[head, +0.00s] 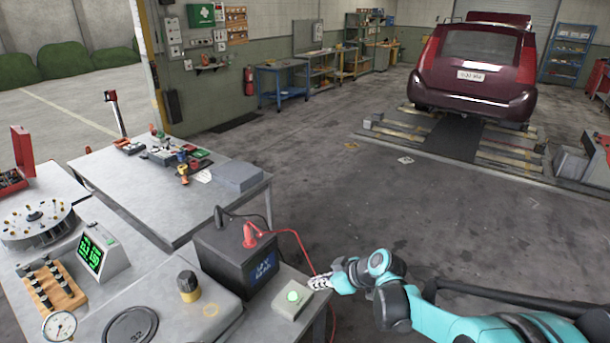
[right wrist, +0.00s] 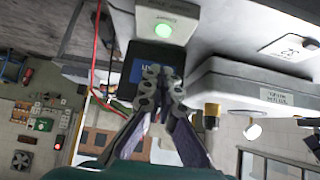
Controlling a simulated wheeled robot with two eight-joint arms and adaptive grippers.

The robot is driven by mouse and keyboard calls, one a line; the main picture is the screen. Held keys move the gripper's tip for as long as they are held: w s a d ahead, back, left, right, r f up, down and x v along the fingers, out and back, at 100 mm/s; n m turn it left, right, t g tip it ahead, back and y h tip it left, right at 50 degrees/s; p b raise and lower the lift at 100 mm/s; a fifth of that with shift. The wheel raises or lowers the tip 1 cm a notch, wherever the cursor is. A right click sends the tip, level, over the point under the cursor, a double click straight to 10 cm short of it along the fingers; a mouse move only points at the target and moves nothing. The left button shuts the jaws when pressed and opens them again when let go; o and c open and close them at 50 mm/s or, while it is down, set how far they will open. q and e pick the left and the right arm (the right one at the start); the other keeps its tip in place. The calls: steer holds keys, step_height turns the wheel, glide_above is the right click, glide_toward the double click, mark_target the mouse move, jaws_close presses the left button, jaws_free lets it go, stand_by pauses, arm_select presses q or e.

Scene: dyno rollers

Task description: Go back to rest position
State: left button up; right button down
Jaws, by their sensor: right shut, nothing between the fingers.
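My right gripper (head: 321,283) is at the right edge of the near bench in the head view, just right of a small grey box with a lit green button (head: 292,297). Its fingers are together and hold nothing. In the right wrist view the closed fingers (right wrist: 160,75) point up toward the same green-lit box (right wrist: 163,30), with the dark battery (right wrist: 150,65) behind them. My right arm reaches in from the lower right. My left gripper does not show.
The black battery (head: 238,262) with red and black clamps stands left of the gripper. A red cable (head: 300,243) runs down beside the gripper. A second grey table (head: 150,195) stands behind. The floor (head: 400,200) to the right is open up to the maroon car (head: 475,75).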

steer(key=s+d+m+t+h+b, duration=0.1)
steer(key=s+d+m, duration=0.4)
steer(key=s, duration=0.6)
steer(key=s+d+r+m+h+b, duration=0.1)
steer(key=s+d+m+h+b, duration=0.2)
steer(key=s, duration=0.9)
steer(key=d+m+h, duration=0.2)
steer(key=d+h, duration=0.1)
steer(key=d, duration=0.1)
steer(key=shift+s+d+m+t, duration=0.25)
steer(key=shift+s+m+t, duration=0.05)
steer(key=shift+t, duration=0.1)
